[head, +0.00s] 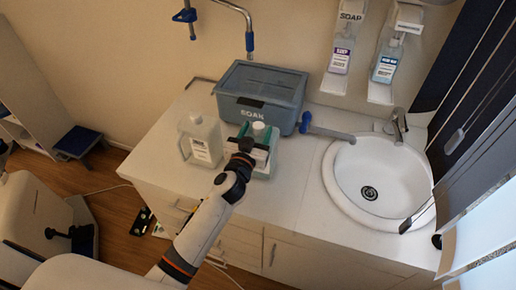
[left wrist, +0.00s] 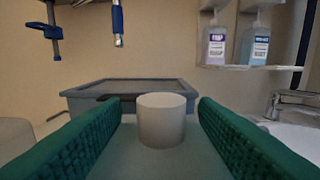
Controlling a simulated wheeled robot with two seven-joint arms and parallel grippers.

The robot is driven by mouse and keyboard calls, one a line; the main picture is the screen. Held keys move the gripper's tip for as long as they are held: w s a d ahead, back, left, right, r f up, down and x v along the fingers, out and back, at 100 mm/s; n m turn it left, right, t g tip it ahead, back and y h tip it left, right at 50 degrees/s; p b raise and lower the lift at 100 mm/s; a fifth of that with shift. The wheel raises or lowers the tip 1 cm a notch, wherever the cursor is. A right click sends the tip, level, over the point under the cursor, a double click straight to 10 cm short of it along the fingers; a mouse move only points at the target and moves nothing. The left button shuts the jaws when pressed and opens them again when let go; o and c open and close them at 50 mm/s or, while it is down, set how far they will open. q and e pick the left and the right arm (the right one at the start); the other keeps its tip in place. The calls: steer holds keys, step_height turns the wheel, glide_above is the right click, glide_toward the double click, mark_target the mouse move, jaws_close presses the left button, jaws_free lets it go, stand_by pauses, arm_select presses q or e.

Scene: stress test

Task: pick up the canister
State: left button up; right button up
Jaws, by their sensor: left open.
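A pale translucent canister (head: 262,165) with a white cap (head: 259,127) stands on the white counter, in front of the grey bin. My left gripper (head: 256,137) is at its top, open, with its green fingers on either side. In the left wrist view the white cap (left wrist: 161,119) sits between the two open fingers (left wrist: 160,105), with a gap on each side. The canister's top shows below the cap; most of its body is hidden there. A second, similar canister (head: 200,143) with a label stands just to the left. My right gripper is not in view.
A lidded grey-blue bin marked SOAK (head: 262,95) stands right behind the canister. A round sink (head: 380,180) with a tap (head: 399,124) is at the right. Soap bottles (head: 341,52) hang on the wall. Counter between canister and sink is clear.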

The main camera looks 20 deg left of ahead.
arm_select(q)
steer(key=shift+w+f, duration=0.1)
steer(key=shift+w, duration=0.8)
steer(key=shift+s+d, duration=0.1)
steer(key=shift+c, duration=0.5)
jaws_close()
steer(key=shift+r, duration=0.4)
